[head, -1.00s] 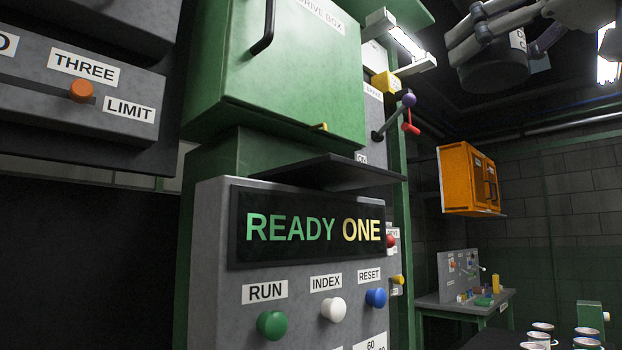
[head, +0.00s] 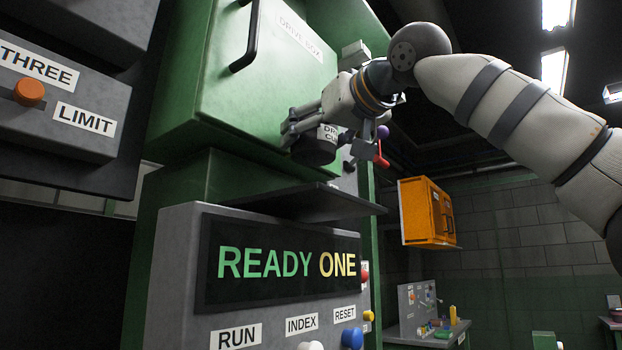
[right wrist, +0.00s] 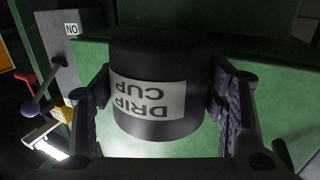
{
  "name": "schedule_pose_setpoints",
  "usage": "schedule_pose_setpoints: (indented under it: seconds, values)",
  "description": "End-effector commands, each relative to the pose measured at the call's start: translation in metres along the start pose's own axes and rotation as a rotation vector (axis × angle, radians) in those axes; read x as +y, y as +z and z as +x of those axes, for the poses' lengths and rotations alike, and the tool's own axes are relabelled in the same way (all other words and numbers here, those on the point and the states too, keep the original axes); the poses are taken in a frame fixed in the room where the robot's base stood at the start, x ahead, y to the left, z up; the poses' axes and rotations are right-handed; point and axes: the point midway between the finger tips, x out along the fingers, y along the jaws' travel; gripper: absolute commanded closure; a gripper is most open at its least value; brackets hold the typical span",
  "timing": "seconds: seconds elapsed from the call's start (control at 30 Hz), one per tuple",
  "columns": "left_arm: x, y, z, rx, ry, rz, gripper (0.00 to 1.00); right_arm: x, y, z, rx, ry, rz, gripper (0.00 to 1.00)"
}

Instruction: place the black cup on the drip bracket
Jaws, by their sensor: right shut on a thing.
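The black cup (head: 314,152), with a white DRIP CUP label, is held in my right gripper (head: 306,138) in front of the green drive box. It looks roughly upright and hangs above a flat dark plate (head: 300,200), apparently the drip bracket, with a gap between them. In the right wrist view the cup (right wrist: 160,60) sits between both fingers of the right gripper (right wrist: 158,98), its label upside down in that picture. The plate does not show clearly there. My left gripper is in neither current view.
The green drive box (head: 240,75) with a black handle is right behind the cup. The READY ONE panel (head: 280,262) stands below the plate. A lever with a red grip (head: 381,158) is close on the right. An orange cabinet (head: 428,212) hangs farther back.

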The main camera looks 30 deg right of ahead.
Motion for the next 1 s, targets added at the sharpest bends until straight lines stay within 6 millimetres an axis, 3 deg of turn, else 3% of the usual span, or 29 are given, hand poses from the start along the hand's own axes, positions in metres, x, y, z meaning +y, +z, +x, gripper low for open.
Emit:
schedule_pose_setpoints:
  seconds: [0.33,0.53,0.93,0.97,1.0]
  values:
    - [0.0,0.0,0.0,0.0,0.0,0.0,0.17,-0.001,0.034,0.004,0.0,0.0,-0.001,0.61]
    - [0.0,0.0,0.0,0.0,0.0,0.0,0.17,-0.002,0.067,0.007,-0.001,-0.001,-0.002,0.61]
    - [0.0,0.0,0.0,0.0,0.0,0.0,0.17,-0.003,0.073,0.009,0.001,0.0,-0.001,0.61]
    - [0.0,0.0,0.0,0.0,0.0,0.0,0.17,-0.003,0.073,0.009,0.001,0.0,-0.001,0.27]
    - [0.0,0.0,0.0,0.0,0.0,0.0,0.17,-0.003,0.073,0.009,0.001,0.0,0.0,0.18]
